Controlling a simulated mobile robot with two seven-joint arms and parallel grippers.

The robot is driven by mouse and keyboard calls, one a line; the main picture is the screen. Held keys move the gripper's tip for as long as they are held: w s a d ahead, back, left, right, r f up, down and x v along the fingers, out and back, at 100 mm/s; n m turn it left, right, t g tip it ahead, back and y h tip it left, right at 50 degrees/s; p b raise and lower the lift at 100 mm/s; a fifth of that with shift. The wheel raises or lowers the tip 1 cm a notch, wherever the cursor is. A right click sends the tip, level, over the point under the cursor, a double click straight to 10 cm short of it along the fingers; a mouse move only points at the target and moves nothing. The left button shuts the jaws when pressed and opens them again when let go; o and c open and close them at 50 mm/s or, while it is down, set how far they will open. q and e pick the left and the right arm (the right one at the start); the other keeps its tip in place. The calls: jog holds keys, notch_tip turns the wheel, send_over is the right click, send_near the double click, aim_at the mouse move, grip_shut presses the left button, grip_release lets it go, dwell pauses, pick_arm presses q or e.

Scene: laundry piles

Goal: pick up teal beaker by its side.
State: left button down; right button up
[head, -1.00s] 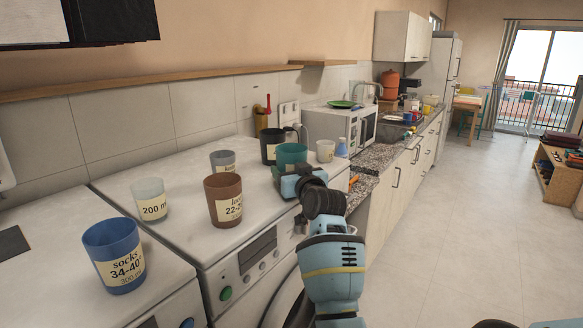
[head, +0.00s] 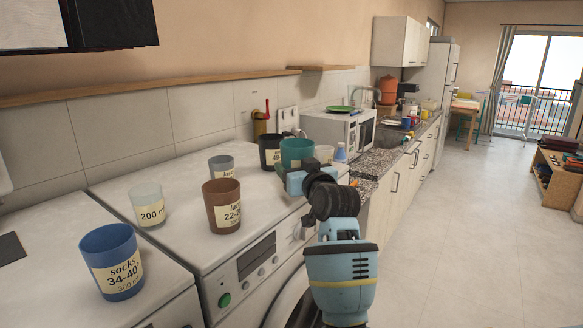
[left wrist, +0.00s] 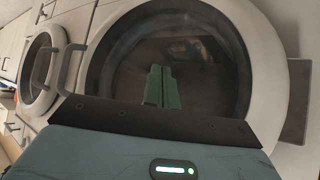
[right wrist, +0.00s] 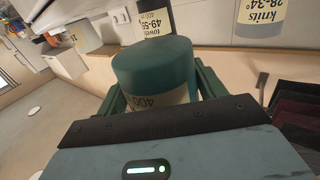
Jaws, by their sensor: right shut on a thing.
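The teal beaker (head: 297,150) is held near the back right of the washing machine top. My right gripper (head: 292,180) is shut on its side. In the right wrist view the beaker (right wrist: 153,72) sits between the two green fingers, with a pale label partly showing below its teal upper part. Its base is hidden behind the gripper in the head view. My left gripper (left wrist: 161,88) has its fingers together and empty, in front of a round machine door; it is outside the head view.
A black beaker (head: 270,150) and a whitish cup (head: 324,154) stand close by. A grey beaker (head: 221,165), brown beaker (head: 222,207), clear beaker (head: 148,204) and blue beaker (head: 112,262) stand to the left. A microwave (head: 340,130) is behind.

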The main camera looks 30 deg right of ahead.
jog(key=s+a+r, duration=0.1)
jog(key=s+a, duration=0.1)
jog(key=s, duration=0.9)
jog(key=shift+s, duration=0.2)
